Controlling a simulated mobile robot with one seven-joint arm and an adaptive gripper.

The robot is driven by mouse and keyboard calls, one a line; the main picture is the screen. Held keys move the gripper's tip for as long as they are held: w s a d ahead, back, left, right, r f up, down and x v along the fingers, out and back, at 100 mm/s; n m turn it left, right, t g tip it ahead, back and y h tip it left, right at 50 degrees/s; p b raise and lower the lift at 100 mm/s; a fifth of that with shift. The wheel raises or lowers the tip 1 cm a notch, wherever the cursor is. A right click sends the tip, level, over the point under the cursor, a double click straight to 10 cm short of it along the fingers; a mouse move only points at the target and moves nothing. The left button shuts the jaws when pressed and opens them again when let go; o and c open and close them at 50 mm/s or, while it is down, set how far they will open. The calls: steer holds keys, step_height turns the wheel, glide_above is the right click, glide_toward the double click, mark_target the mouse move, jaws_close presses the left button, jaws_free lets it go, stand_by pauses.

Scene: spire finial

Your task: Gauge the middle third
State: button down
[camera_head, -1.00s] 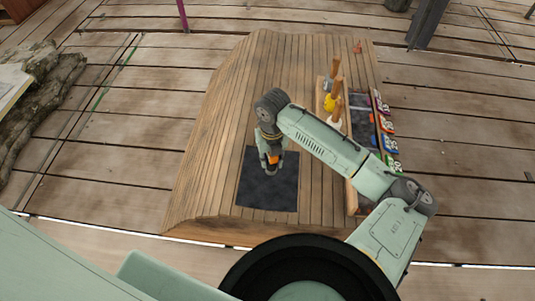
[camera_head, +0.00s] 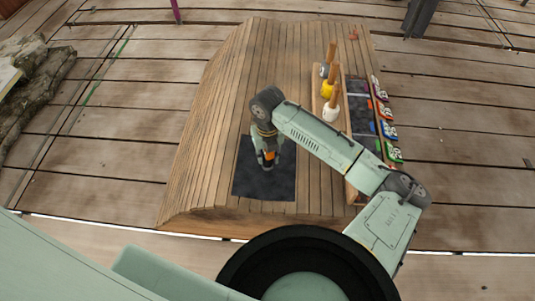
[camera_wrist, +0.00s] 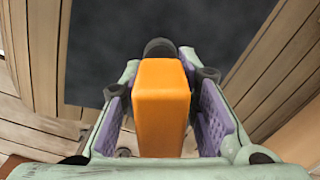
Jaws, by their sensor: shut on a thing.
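My gripper (camera_head: 267,160) is over the dark mat (camera_head: 262,185) on the wooden table. In the wrist view its purple-padded jaws (camera_wrist: 162,105) are shut on an orange block-like thing (camera_wrist: 162,90), and the dark mat (camera_wrist: 150,30) lies beyond it. The rounded dark end past the orange part may belong to the same held thing. The orange shows only as a small spot in the head view. I cannot tell from these views whether its lower end touches the mat. No marked thirds can be made out.
A wooden rack at the right of the table holds handled pieces, among them a yellow one (camera_head: 327,89) and a white one (camera_head: 331,110). Beside it lie a dark tray (camera_head: 362,118) and several coloured tags (camera_head: 389,130). The table's left side is clear.

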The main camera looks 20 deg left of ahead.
steer(key=c, duration=1.2)
jaws_free()
steer(key=shift+o, duration=0.2)
